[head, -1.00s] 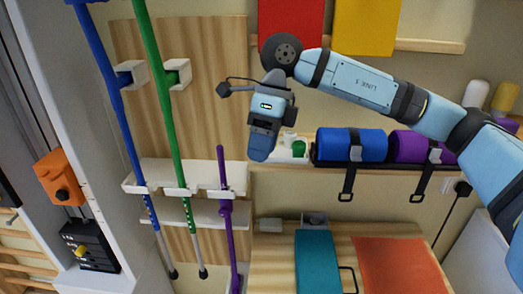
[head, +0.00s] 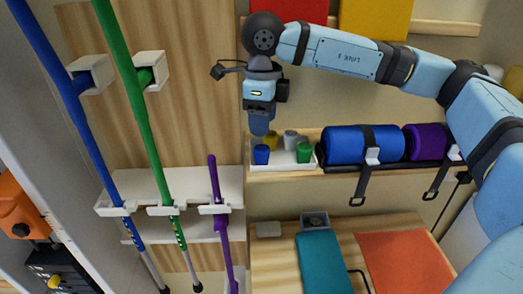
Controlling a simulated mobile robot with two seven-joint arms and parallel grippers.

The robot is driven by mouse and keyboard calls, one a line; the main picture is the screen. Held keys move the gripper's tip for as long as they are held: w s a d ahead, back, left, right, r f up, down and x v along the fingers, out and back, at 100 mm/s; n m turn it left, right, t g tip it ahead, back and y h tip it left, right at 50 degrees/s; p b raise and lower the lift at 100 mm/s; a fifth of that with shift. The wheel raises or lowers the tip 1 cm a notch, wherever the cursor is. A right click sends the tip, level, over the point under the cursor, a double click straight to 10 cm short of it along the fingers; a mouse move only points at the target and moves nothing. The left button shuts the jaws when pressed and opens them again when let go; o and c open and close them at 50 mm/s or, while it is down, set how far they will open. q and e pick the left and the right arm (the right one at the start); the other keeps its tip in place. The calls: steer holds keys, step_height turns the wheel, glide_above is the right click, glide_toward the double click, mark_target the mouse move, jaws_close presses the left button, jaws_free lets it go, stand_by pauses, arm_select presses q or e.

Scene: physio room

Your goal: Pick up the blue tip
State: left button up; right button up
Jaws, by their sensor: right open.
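The blue tip (head: 262,155) is a small blue cylinder at the left front of a white tray (head: 283,167) on a wooden shelf. A yellow tip (head: 270,141), a grey tip (head: 291,138) and a green tip (head: 304,152) stand in the same tray. My right gripper (head: 262,132) points down with its fingers just above the blue tip in the picture. It is open and holds nothing that I can see. The gap between its fingers and the blue tip is hard to judge. My left gripper is not in view.
A blue roll (head: 357,145) and a purple roll (head: 425,141) lie strapped on the shelf right of the tray. Blue (head: 80,118), green (head: 140,110) and purple (head: 219,215) poles stand in white holders at left. A table (head: 275,255) is below.

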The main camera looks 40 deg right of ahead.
mark_target(262, 147)
steer(key=shift+w+f, duration=0.1)
steer(key=shift+f, duration=1.05)
step_height(262, 147, down, 5)
steer(key=shift+a+r+p, duration=0.1)
steer(key=shift+p, duration=0.75)
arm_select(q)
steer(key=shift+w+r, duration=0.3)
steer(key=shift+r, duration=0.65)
arm_select(e)
steer(key=c, duration=0.7)
